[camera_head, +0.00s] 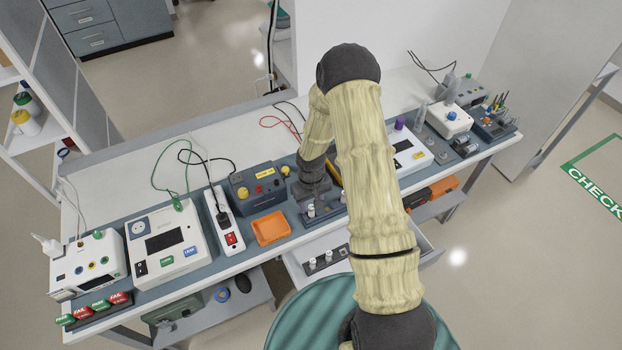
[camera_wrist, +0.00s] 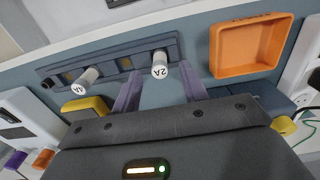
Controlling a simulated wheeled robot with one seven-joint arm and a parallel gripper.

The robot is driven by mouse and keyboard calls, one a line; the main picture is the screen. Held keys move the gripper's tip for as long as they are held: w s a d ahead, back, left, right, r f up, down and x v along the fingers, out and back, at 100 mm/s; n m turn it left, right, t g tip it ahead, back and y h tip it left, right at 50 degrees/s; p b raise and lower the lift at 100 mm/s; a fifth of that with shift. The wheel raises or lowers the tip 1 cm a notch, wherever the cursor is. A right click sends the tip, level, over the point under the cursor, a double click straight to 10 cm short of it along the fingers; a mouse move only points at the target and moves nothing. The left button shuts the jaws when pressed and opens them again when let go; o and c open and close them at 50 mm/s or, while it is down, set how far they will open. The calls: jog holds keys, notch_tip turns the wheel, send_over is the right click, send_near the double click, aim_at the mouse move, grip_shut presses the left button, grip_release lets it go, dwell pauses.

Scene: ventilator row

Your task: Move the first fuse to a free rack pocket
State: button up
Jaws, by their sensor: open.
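The dark fuse rack (camera_head: 326,215) stands at the bench's front edge; its long face shows in the wrist view (camera_wrist: 108,68). A white fuse marked 2A (camera_wrist: 160,66) stands in it near the orange-tray end; it also shows in the head view (camera_head: 311,211). A second fuse marked 4A (camera_wrist: 85,82) stands farther along. Small brass-coloured patches show on the rack between and beside them. My gripper (camera_wrist: 160,76) is open, its two fingertips either side of the 2A fuse; contact cannot be told. In the head view my arm covers part of the rack.
An orange tray (camera_head: 270,229) lies beside the rack. An open drawer (camera_head: 348,254) below the bench holds a dark strip (camera_head: 325,263) with two white fuses (camera_head: 312,264). A dark-blue power supply (camera_head: 256,190) stands close behind. A white power strip (camera_head: 223,219) is farther left.

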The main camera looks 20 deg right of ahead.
aim_at(311, 206)
notch_tip(311, 206, up, 16)
jog(key=b, duration=0.1)
jog(key=shift+f, duration=0.25)
dwell(0.5)
jog(key=s+r+m+t, duration=0.1)
jog(key=s+r, duration=0.4)
jog(key=s, duration=0.2)
jog(key=s+r+m+t, duration=0.1)
jog(key=s+r, duration=0.3)
jog(key=s, duration=0.4)
jog(key=shift+s+a+r+t, duration=0.15)
jog(key=shift+r+t, duration=0.25)
